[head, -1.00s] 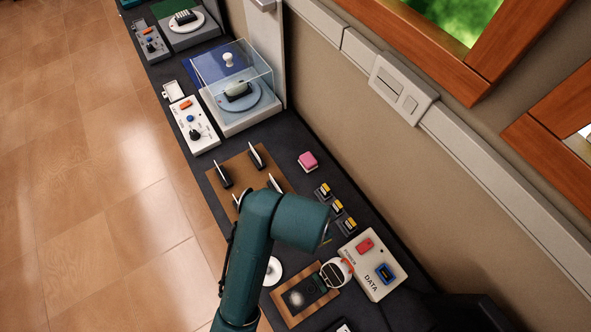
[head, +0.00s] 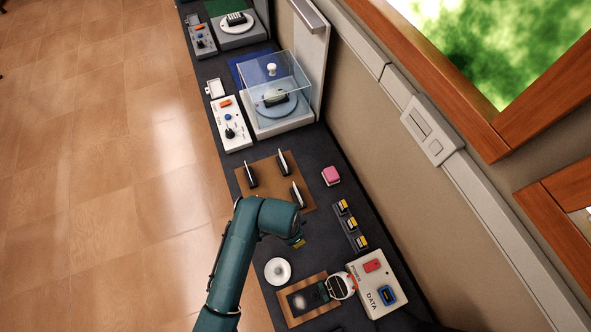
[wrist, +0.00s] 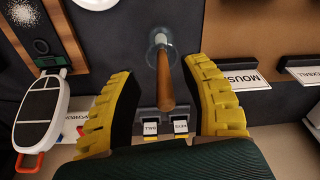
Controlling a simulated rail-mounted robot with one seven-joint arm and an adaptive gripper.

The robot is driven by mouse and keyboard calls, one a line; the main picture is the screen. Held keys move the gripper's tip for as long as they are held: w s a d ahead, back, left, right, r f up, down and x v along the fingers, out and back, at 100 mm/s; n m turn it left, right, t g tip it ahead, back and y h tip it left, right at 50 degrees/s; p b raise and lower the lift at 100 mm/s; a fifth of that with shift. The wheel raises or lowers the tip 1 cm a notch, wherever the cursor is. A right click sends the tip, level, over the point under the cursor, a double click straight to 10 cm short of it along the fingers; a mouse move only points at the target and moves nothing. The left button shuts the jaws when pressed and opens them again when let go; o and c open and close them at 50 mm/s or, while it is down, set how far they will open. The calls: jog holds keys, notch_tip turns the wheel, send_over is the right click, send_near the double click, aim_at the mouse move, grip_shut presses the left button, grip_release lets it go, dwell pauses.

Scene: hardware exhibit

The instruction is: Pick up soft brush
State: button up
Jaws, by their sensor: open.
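A slim brown wooden handle, which looks like the soft brush (wrist: 166,88), shows in the wrist view with a clear, bluish round piece at its far end. I cannot make out bristles. My gripper (wrist: 160,72) is open, with one yellow ridged finger on each side of the handle and visible gaps between. In the head view my gripper (head: 297,243) hangs over the dark bench beside the brown board; the brush cannot be made out there.
A white round dish (head: 278,271), a brown tray (head: 293,316) with a white-rimmed device (head: 341,285), and a DATA box (head: 377,283) are nearby. Labelled dark blocks (head: 351,226), a pink block (head: 330,176) and a brown board with upright dark pieces (head: 262,172) stand close.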

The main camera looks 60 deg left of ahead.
jog(key=shift+o, duration=0.2)
jog(key=shift+w+a+f, duration=0.1)
jog(key=shift+w+f, duration=0.15)
jog(key=shift+f, duration=0.45)
jog(key=shift+w+f, duration=0.25)
jog(key=shift+f, duration=0.5)
jog(key=shift+w+a+f, duration=0.1)
jog(key=shift+w+f, duration=0.15)
jog(key=shift+f, duration=0.45)
grip_shut()
